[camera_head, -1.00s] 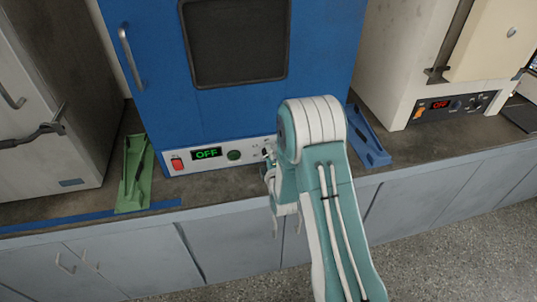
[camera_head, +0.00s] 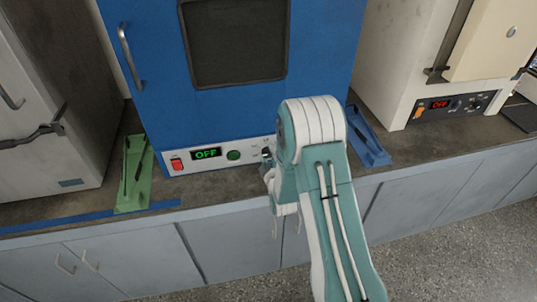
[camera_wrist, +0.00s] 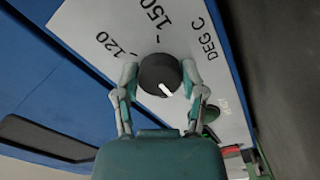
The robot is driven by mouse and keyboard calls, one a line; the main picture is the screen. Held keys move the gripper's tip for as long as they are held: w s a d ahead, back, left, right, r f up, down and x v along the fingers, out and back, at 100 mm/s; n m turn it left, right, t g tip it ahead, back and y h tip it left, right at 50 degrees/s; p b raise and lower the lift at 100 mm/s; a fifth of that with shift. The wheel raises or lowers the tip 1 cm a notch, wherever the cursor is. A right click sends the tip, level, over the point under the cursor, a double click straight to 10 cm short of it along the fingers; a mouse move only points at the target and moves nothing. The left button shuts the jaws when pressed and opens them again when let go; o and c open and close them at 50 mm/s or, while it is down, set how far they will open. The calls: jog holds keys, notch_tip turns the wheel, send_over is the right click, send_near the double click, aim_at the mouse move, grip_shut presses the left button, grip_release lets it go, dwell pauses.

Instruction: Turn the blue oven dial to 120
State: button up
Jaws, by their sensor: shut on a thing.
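The blue oven (camera_head: 235,110) stands on the bench with a white control panel along its bottom edge. Its dial is a round black knob (camera_wrist: 157,68) on the white panel in the wrist view. The knob's white pointer mark faces the lower right of that view, away from the printed 120 (camera_wrist: 125,49) and 150. My gripper (camera_wrist: 159,74) is shut on the dial, one finger on each side of it. In the head view my gripper is at the panel's right part, and my arm hides much of that area.
The oven's panel also has a red switch (camera_head: 177,164), a green display reading OFF (camera_head: 206,153) and a green button (camera_head: 233,155). A green holder (camera_head: 135,190) and a blue holder (camera_head: 370,145) flank the oven. A cream oven (camera_head: 425,60) stands at right.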

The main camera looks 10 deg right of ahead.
jog(key=shift+a+f, duration=0.15)
jog(key=o, duration=1.2)
jog(key=shift+c, duration=0.2)
jog(key=shift+a, duration=0.1)
jog(key=shift+s, duration=0.5)
jog(key=s, duration=1.1)
